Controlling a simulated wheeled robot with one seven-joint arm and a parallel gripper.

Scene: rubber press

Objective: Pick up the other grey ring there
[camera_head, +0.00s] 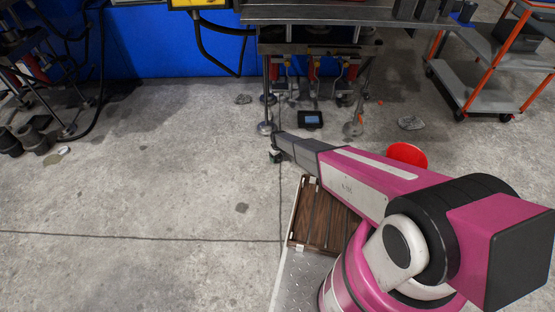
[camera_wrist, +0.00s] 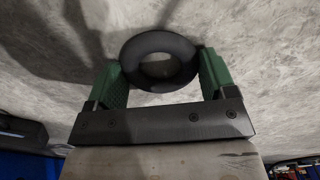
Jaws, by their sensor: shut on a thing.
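A dark grey ring (camera_wrist: 160,44) shows in the wrist view between the two green fingers of my gripper (camera_wrist: 160,68). The fingers touch it on its left and right sides, and its open hole faces the camera. My gripper is shut on this ring. In the head view my gripper (camera_head: 275,155) is at the far end of my arm, above the concrete floor. The ring is too small there to make out clearly.
A metal table (camera_head: 320,14) with a press stand beneath it is at the back. A black device (camera_head: 310,119) lies on the floor before it. An orange-framed cart (camera_head: 480,88) stands right. Dark cylinders (camera_head: 32,138) stand at left. The floor (camera_head: 160,190) at centre left is mostly clear.

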